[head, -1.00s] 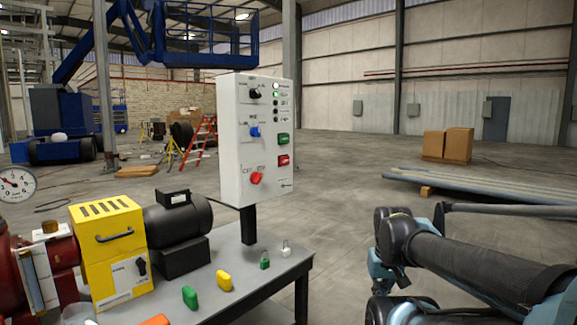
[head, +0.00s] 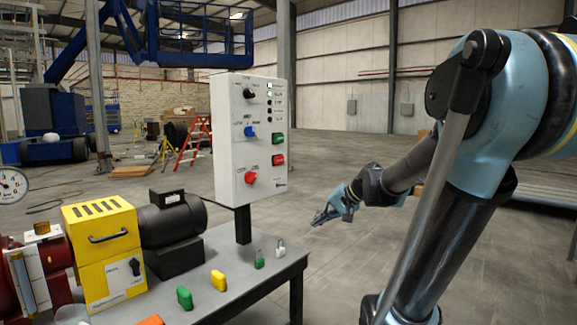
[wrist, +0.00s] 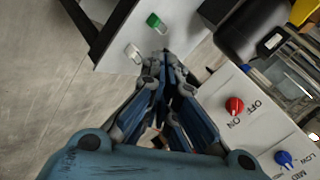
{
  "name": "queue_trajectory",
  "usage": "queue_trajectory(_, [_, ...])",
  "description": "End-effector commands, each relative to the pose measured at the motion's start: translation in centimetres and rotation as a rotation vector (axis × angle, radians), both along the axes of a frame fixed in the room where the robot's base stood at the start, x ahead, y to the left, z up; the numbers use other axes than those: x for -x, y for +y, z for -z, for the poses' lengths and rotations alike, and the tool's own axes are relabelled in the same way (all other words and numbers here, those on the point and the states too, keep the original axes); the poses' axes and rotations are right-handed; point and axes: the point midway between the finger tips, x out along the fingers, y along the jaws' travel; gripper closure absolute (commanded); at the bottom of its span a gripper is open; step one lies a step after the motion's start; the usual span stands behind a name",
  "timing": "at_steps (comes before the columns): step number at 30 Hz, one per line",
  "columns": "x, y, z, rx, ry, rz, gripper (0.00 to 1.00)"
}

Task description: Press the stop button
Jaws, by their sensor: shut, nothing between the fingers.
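The white control box (head: 227,150) stands on a post at the table's back edge. On its front, a red push button (head: 279,160) sits below a green push button (head: 279,138); their labels are too small to read. A red rotary knob (head: 250,178) is at lower left; the wrist view shows this knob (wrist: 234,105) with ON and OFF lettering. My gripper (head: 317,220) is shut and empty, in the air right of and below the box, apart from it. In the wrist view, my gripper (wrist: 167,58) points past the box's edge; neither push button shows there.
A blue knob (head: 250,132) and a black knob (head: 249,93) are also on the box. Floor right of the table is open.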

Motion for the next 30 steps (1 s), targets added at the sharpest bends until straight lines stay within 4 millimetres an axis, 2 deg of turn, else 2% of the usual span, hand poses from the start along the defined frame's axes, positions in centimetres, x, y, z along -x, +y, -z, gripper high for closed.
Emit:
queue_trajectory(1, [-1.9, 0.5, -1.1, -0.052, -0.011, 0.014, 1.00])
queue_trajectory(9, [-11.0, 2.6, -6.5, -0.347, -0.063, 0.092, 1.00])
queue_trajectory(18, [-20.4, 2.6, -11.1, -0.654, -0.101, 0.184, 1.00])
queue_trajectory(24, [-23.9, 1.9, -12.5, -0.776, -0.110, 0.224, 1.00])
queue_trajectory(30, [-24.8, 1.6, -12.8, -0.811, -0.113, 0.236, 1.00])
